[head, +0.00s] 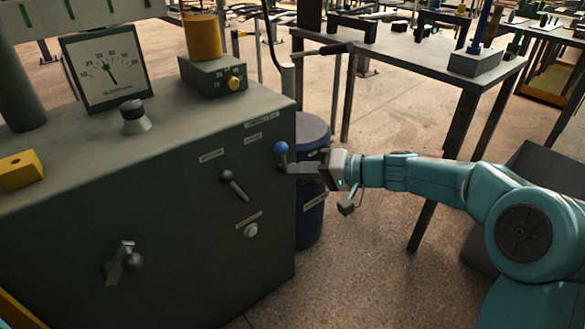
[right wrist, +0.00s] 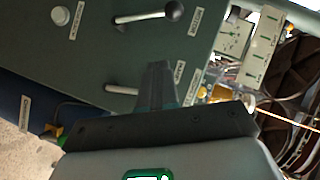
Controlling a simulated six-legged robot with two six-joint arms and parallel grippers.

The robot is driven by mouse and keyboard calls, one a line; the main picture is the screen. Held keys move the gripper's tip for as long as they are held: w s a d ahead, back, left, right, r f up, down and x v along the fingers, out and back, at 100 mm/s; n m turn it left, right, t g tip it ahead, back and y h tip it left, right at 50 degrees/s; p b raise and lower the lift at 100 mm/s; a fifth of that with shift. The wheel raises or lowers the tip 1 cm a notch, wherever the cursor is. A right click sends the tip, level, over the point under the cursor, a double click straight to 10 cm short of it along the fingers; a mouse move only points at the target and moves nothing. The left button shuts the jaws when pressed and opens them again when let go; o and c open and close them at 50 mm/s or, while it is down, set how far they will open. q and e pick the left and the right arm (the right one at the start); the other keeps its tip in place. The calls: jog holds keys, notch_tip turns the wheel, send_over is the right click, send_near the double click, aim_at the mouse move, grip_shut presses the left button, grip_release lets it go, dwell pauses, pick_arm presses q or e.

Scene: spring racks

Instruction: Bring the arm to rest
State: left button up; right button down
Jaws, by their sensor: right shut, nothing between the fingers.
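My right gripper (head: 290,168) is shut and empty at the right end of the dark green machine's front (head: 180,200). Its fingers lie just beside the blue-knobbed lever (head: 281,149); I cannot tell whether they touch it. In the right wrist view the shut fingers (right wrist: 157,75) point at the panel, and a pale lever shaft (right wrist: 122,90) shows beside them. My teal right arm (head: 430,175) reaches in from the right, stretched out. My left gripper is not in view.
The panel also bears a black-knobbed lever (head: 233,185), a white button (head: 251,230) and a crank (head: 122,262). A gauge (head: 105,68) stands on top. A blue drum (head: 311,215) stands behind my gripper. A table (head: 415,50) is behind my arm. Open floor (head: 350,275) lies below my arm.

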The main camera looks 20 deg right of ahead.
dwell(0.3)
